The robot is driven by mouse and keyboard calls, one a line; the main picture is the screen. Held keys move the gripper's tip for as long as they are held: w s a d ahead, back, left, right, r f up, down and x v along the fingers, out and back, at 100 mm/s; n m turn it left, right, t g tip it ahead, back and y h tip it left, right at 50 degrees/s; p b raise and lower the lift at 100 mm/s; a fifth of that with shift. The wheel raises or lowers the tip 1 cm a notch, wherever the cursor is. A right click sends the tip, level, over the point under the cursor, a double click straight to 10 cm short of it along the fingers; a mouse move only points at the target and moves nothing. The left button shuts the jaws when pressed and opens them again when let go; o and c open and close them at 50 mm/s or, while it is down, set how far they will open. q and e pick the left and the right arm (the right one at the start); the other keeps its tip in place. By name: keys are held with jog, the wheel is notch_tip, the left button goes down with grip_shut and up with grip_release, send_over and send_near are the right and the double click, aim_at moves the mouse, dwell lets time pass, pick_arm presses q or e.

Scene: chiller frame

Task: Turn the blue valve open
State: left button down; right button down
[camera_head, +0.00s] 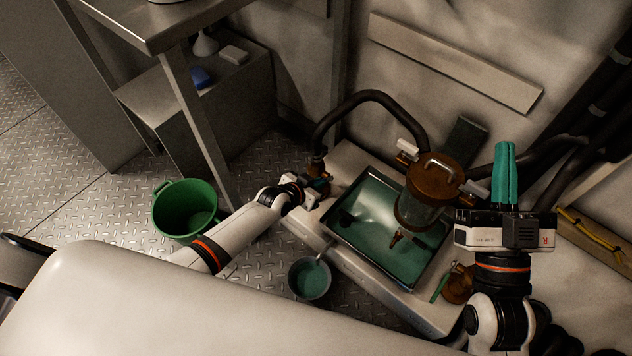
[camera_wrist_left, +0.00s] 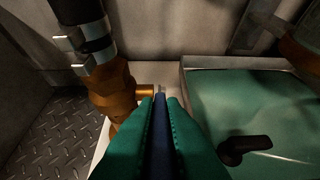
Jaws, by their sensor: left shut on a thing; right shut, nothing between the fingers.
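The blue valve handle (camera_wrist_left: 160,132) is a narrow blue bar in the left wrist view. It lies between the green fingers of my left gripper (camera_wrist_left: 162,112), which is shut on it. Behind it is a copper-coloured pipe fitting (camera_wrist_left: 118,90) below a black hose with metal clamps. In the head view my left gripper (camera_head: 318,187) is at the left end of the chiller base, by the hose's lower end; the handle cannot be made out there. My right gripper (camera_head: 505,150) is shut and empty, its green fingers pointing up, right of the glass vessel.
A metal tray (camera_head: 340,232) of green liquid sits on the base, with a copper-lidded vessel (camera_head: 437,178) over it. A green bucket (camera_head: 184,207) and a small container (camera_head: 309,278) stand on the floor. A black hose (camera_head: 372,97) arches behind; a steel table (camera_head: 160,30) stands back left.

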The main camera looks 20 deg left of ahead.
jog(key=shift+w+f, duration=0.2)
jog(key=shift+f, duration=0.1)
pick_arm(q)
jog(key=c, duration=1.5)
grip_release()
